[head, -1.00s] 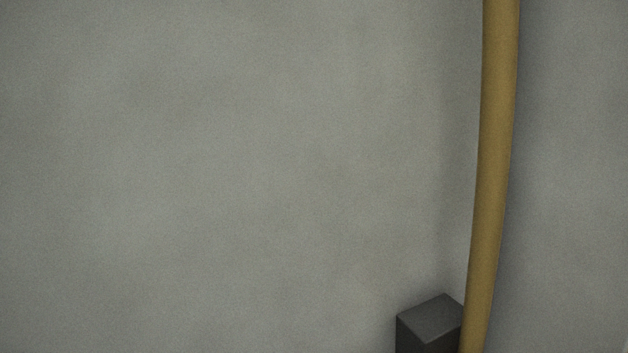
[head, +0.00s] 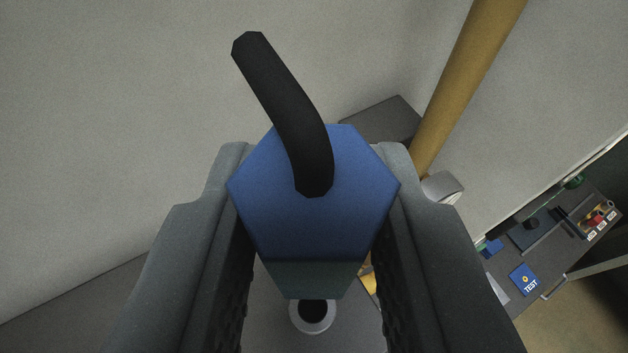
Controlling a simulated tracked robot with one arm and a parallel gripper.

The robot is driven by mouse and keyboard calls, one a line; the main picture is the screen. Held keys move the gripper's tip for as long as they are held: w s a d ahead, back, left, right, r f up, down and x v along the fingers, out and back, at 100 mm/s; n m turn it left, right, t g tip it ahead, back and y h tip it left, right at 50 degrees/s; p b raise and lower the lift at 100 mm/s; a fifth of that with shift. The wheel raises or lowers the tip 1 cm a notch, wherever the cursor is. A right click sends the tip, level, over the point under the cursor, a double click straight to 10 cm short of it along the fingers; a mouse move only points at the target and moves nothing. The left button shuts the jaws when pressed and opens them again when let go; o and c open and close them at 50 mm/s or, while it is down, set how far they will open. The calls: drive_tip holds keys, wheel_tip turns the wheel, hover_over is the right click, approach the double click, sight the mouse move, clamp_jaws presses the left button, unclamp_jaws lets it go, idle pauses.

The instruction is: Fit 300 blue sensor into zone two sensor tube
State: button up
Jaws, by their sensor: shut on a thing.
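My gripper (head: 318,215) is shut on the blue sensor (head: 350,225), with one dark grey finger on each side of it. The sensor has a blue hexagonal top, a greenish lower part and a bent black cable stub (head: 295,120) rising from it toward the upper left. A round opening with a light grey rim (head: 298,322), which looks like a sensor tube, is below the sensor in the picture. The sensor partly covers the far side of this opening. I cannot tell how far the sensor is above it, and no zone marking shows.
A yellow-brown pipe (head: 470,75) runs up the grey wall (head: 130,110) beside a dark box (head: 385,120). A grey cylindrical part (head: 442,187) is near the right finger. At the right, a bench (head: 505,245) holds a tray (head: 590,222) and a blue TEST item (head: 523,280).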

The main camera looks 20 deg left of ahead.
drive_tip(key=shift+s+d+f, duration=0.1)
drive_tip(key=shift+s, duration=0.05)
drive_tip(key=shift+f+b, duration=0.35)
drive_tip(key=shift+b, duration=0.2)
wheel_tip(320, 180, down, 5)
drive_tip(key=b, duration=0.4)
drive_tip(key=shift+r, duration=0.1)
drive_tip(key=shift+f+b, duration=1.15)
drive_tip(key=shift+f, duration=0.2)
idle(0.4)
drive_tip(key=shift+f, duration=0.35)
drive_tip(key=shift+s+f+b, duration=0.1)
drive_tip(key=shift+f+b, duration=1.1)
drive_tip(key=shift+b, duration=0.1)
drive_tip(key=o, duration=1.5)
drive_tip(key=shift+c, duration=0.2)
